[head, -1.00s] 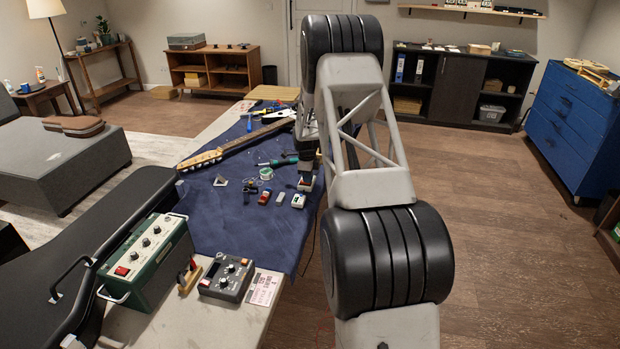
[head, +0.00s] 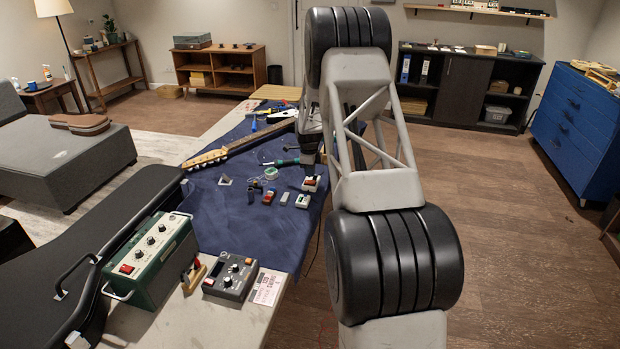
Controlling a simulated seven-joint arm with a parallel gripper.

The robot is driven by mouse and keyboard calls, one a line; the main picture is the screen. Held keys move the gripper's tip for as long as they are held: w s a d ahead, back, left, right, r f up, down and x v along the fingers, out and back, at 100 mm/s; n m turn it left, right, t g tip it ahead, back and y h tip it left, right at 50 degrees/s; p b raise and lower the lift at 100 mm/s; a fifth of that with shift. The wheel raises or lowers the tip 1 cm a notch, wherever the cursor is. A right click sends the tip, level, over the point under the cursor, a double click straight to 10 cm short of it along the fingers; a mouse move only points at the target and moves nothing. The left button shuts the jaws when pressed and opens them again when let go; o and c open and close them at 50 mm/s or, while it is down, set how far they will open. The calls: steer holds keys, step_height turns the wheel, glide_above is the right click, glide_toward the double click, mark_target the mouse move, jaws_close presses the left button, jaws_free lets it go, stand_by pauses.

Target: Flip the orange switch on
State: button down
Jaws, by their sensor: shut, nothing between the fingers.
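Several small switch-like parts lie in a row on the dark blue cloth (head: 235,225). One is a white block with a red-orange top (head: 312,184), at the right end near the cloth's edge. A small red part (head: 268,198) and a white part (head: 302,201) lie to its left and nearer to me. I cannot tell for sure which one is the orange switch, nor its lever position. My gripper (head: 309,174) points down just above and behind the white block with the red-orange top. It is shut and holds nothing. Its fingertips are small and dark here.
A guitar neck (head: 240,143) and a green-handled tool (head: 282,162) lie farther back on the cloth. A green amplifier box (head: 152,255), a grey pedal (head: 231,276) and a paper (head: 267,287) sit at the near end. The cloth's near middle is clear.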

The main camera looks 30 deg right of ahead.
mark_target(308, 181)
step_height(308, 181, up, 11)
stand_by(0.4)
steer(key=shift+w, duration=0.1)
steer(key=shift+w+a+r+g+h, duration=0.2)
steer(key=shift+w+g+h, duration=0.15)
steer(key=shift+g+h, duration=0.15)
steer(key=shift+f, duration=0.2)
stand_by(0.3)
steer(key=f, duration=0.4)
steer(key=s+d+f, duration=0.1)
steer(key=f, duration=0.8)
steer(key=shift+s+d+f, duration=0.15)
steer(key=shift+s+f, duration=0.05)
steer(key=shift+f, duration=0.15)
